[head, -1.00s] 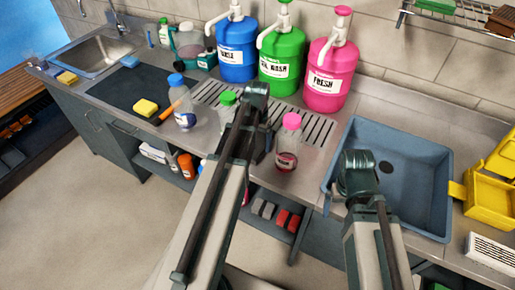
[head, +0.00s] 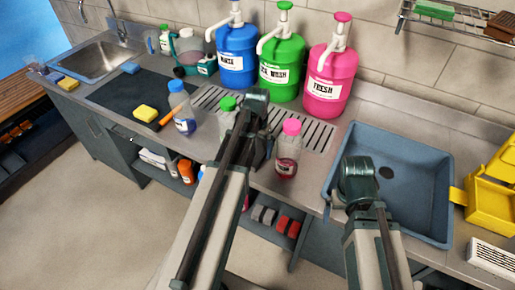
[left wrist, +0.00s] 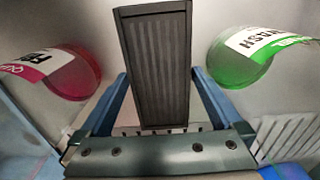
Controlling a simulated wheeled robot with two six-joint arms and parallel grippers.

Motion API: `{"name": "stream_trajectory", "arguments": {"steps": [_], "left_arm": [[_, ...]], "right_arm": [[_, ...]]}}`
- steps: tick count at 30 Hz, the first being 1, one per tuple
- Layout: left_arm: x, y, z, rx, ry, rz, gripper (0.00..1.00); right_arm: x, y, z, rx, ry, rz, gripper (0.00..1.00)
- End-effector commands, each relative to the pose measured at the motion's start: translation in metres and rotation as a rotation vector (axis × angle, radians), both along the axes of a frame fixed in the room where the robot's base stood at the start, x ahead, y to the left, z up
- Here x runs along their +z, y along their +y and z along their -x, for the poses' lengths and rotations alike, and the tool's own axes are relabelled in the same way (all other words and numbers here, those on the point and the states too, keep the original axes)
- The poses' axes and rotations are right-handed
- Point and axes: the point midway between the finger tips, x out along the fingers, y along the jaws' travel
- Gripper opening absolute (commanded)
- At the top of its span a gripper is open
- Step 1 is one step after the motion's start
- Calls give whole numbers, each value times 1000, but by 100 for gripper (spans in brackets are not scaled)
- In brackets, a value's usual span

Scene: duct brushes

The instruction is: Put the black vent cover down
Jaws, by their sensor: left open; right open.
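The black vent cover (left wrist: 158,65) is a dark ribbed rectangle in the left wrist view. It stands between the two blue fingers of my left gripper (left wrist: 160,100), which are open with a gap on each side of it. In the head view my left gripper (head: 262,150) is low over the counter's front part, between the green-capped and pink-capped bottles. A dark piece there is probably the cover, mostly hidden by my arm; I cannot tell what it rests on. My right gripper (head: 338,200) is open at the blue basin's left front edge, partly hidden by its wrist.
A pink-capped bottle (head: 288,150) stands right of my left gripper, and a green-capped one (head: 228,104) left. Blue (head: 236,60), green (head: 282,65) and pink (head: 332,75) pump jugs stand behind a slotted drain (head: 315,130). A yellow caddy (head: 490,195) is at the right.

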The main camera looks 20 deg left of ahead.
Motion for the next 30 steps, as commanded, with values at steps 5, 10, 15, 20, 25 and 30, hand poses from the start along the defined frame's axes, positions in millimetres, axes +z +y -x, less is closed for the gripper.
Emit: {"name": "stream_trajectory", "arguments": {"steps": [5, 10, 15, 20, 25, 30], "left_arm": [[22, 0, 0, 0, 0, 0, 100], [47, 0, 0, 0, 0, 0, 100], [73, 0, 0, 0, 0, 0, 100], [98, 0, 0, 0, 0, 0, 100], [115, 0, 0, 0, 0, 0, 100], [118, 0, 0, 0, 0, 0, 100]], "right_arm": [[22, 0, 0, 0, 0, 0, 100], [47, 0, 0, 0, 0, 0, 100], [73, 0, 0, 0, 0, 0, 100], [98, 0, 0, 1, 0, 0, 100], [115, 0, 0, 2, 0, 0, 100], [118, 0, 0, 2, 0, 0, 100]]}}
